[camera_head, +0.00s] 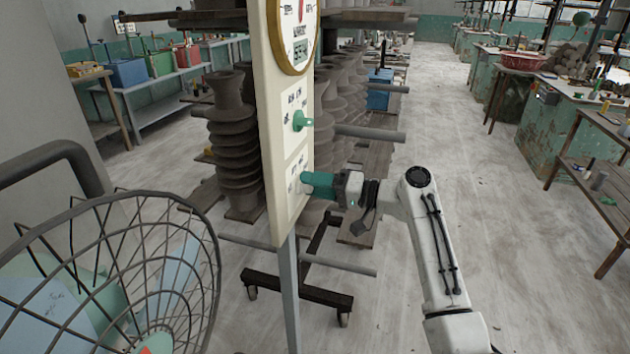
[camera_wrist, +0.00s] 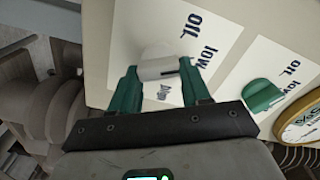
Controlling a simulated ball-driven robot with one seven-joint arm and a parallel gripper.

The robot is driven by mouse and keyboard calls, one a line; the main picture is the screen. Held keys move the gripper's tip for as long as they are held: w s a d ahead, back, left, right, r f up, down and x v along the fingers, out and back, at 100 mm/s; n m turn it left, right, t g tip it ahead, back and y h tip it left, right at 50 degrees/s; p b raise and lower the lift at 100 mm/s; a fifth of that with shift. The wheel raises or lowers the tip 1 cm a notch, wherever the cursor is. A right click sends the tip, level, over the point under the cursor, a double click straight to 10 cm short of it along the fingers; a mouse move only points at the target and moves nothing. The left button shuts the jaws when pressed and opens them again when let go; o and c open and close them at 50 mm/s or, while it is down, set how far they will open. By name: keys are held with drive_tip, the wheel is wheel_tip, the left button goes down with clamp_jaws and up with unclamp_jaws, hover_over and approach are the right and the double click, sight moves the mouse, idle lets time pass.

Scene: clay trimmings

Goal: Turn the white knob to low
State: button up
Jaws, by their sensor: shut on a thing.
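The white knob (camera_wrist: 158,68) sits on a white label plate (camera_wrist: 215,45) on the cream panel. In the wrist view my gripper (camera_wrist: 159,70) has its two green fingers on opposite sides of the knob, shut on it. The knob's bar lies across between the fingers, with a dark mark near its right end, on the side of the word "low". Other lettering stands above it and below it; the lower word is partly hidden. In the head view my gripper (camera_head: 312,184) reaches the lower plate from the right and hides the white knob.
A green knob (camera_head: 301,121) on its own plate is above, with a round gauge (camera_head: 297,35) higher up. A wire fan guard (camera_head: 110,270) stands at front left. Racks of ribbed dark pieces (camera_head: 233,145) are behind the panel. The aisle floor at right is clear.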

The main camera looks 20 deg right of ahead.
drive_tip(key=shift+d+m, duration=0.1)
drive_tip(key=shift+m, duration=0.6)
drive_tip(key=o, duration=1.1)
drive_tip(key=shift+c, duration=0.2)
drive_tip(key=b+v, duration=0.1)
drive_tip(key=v, duration=0.9)
drive_tip(key=shift+s+d, duration=0.2)
drive_tip(key=shift+d, duration=0.1)
drive_tip(key=shift+f, duration=0.1)
